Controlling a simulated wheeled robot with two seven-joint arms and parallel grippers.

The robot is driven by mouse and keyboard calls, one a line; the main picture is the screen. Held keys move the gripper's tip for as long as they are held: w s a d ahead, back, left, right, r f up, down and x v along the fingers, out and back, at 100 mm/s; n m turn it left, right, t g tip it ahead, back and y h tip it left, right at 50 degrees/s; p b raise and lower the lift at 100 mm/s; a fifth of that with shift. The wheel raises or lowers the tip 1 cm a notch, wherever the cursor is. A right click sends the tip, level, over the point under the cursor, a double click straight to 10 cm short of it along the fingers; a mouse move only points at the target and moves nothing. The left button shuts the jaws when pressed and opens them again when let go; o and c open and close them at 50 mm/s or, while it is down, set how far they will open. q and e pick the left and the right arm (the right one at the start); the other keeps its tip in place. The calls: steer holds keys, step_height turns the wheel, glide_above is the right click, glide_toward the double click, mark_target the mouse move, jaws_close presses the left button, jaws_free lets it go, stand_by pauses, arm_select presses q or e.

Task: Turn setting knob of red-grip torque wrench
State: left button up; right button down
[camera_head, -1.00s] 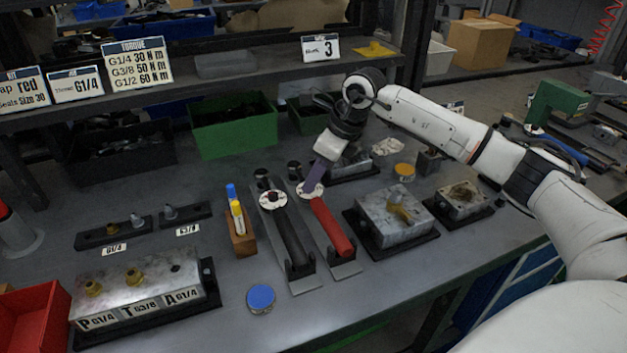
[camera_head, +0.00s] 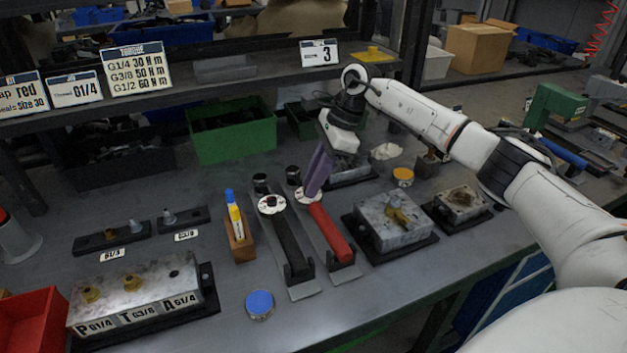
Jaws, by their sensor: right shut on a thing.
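The red-grip torque wrench (camera_head: 330,232) lies on a grey holder plate on the bench, its red handle toward the front edge. Its white round setting knob (camera_head: 308,196) sits at the far end of the red handle. My right gripper (camera_head: 311,190) comes down from above, its purple fingers shut at the knob and partly hiding it. A black-grip torque wrench (camera_head: 288,245) with its own white dial (camera_head: 271,205) lies just to the left, apart from the gripper. My left gripper is not in view.
A wooden block with markers (camera_head: 239,238) stands left of the wrenches. A metal valve block (camera_head: 393,222) on a black base stands close to the right. A blue-lidded tin (camera_head: 260,304) sits in front. Signs stand on the shelf (camera_head: 220,85) behind; one reads G1/4 30 N m.

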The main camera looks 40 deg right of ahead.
stand_by(0.4)
steer(key=c, duration=1.6)
jaws_free()
steer(key=shift+c, duration=0.2)
steer(key=shift+s+f, duration=0.1)
